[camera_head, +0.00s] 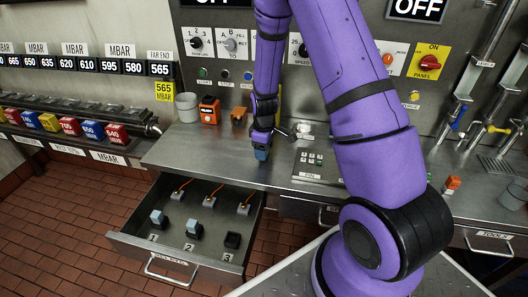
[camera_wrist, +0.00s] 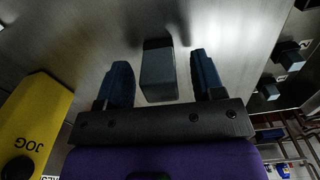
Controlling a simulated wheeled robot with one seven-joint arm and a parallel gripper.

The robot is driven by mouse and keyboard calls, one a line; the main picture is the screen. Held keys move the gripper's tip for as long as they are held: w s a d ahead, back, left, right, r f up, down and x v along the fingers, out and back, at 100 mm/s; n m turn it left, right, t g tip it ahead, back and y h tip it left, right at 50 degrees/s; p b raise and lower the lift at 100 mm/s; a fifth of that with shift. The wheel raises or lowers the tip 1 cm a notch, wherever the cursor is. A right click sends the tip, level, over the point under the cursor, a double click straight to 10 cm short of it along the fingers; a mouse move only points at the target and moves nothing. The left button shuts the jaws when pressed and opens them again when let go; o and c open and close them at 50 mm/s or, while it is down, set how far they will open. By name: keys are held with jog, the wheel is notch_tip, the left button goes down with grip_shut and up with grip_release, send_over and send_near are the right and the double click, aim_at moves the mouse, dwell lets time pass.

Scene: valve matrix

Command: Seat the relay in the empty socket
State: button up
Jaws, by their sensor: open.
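A grey block with a dark end (camera_wrist: 158,72), which looks like the relay, lies between my fingers in the wrist view, with a gap on each side. My gripper (camera_wrist: 165,85) is open around it. In the drawer (camera_head: 120,240), positions 1 and 2 hold pale blue-grey relays (camera_head: 157,216) (camera_head: 195,227) on black bases. Position 3 has a bare black socket (camera_head: 232,240).
Orange cables with small grey ends (camera_head: 210,201) line the drawer's back. An orange box (camera_head: 209,110), a grey cup (camera_head: 187,108) and a keypad panel (camera_head: 315,165) are on the counter. A yellow JOG piece (camera_wrist: 35,125) is left in the wrist view.

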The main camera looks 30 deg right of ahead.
jog(key=c, duration=1)
jog(key=shift+r, duration=0.15)
